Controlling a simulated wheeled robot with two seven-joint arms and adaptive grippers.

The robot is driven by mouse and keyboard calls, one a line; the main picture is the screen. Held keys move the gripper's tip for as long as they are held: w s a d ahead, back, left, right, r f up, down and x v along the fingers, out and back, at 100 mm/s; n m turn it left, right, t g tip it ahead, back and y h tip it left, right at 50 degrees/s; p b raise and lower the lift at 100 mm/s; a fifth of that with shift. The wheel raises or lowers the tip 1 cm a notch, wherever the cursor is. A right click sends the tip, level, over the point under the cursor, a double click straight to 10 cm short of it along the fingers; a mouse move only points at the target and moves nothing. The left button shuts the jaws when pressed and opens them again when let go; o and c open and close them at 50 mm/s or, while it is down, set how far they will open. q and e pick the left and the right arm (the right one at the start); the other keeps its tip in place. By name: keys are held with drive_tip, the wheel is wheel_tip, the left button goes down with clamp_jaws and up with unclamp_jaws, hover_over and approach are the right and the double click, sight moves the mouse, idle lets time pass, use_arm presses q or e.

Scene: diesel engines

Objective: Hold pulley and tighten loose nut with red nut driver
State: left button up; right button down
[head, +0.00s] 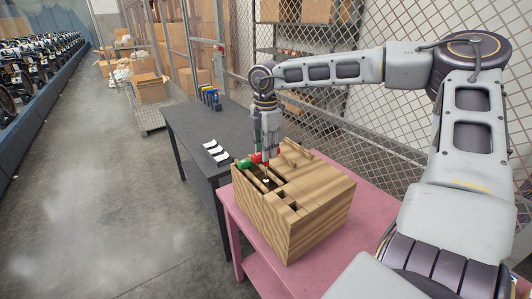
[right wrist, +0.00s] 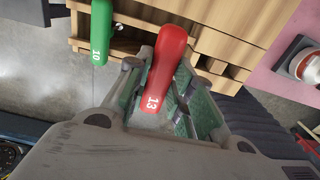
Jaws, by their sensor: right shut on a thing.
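The red nut driver (right wrist: 166,62), marked 13, is between the fingers of my right gripper (head: 265,157), which is shut on it. In the head view a bit of the driver's red handle (head: 256,158) shows beside the fingers, over the wooden tool box (head: 318,225). The driver's shaft is hidden, so I cannot tell whether it is still in the box. A green nut driver (right wrist: 101,30), marked 10, stands in the box beside it. Engines (head: 30,62) line the far left, too small to make out a pulley or loose nut. My left gripper is not in view.
The box stands on a pink table (head: 232,218). A dark table (head: 192,132) behind it holds black-and-white pieces (head: 215,151) and several blue and yellow items (head: 210,98). A chain-link fence stands behind the right arm. The floor at left is clear.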

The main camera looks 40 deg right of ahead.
drive_tip(key=shift+r+p, duration=0.35)
drive_tip(key=shift+r, duration=0.8)
drive_tip(key=shift+r+p, duration=0.35)
drive_tip(key=shift+r, duration=0.4)
drive_tip(key=shift+r+p, duration=0.3)
drive_tip(key=shift+r, duration=0.5)
drive_tip(key=shift+r+p, duration=0.4)
drive_tip(key=shift+r, duration=0.5)
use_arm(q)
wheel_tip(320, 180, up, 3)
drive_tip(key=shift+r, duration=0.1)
use_arm(e)
drive_tip(key=shift+r, duration=0.1)
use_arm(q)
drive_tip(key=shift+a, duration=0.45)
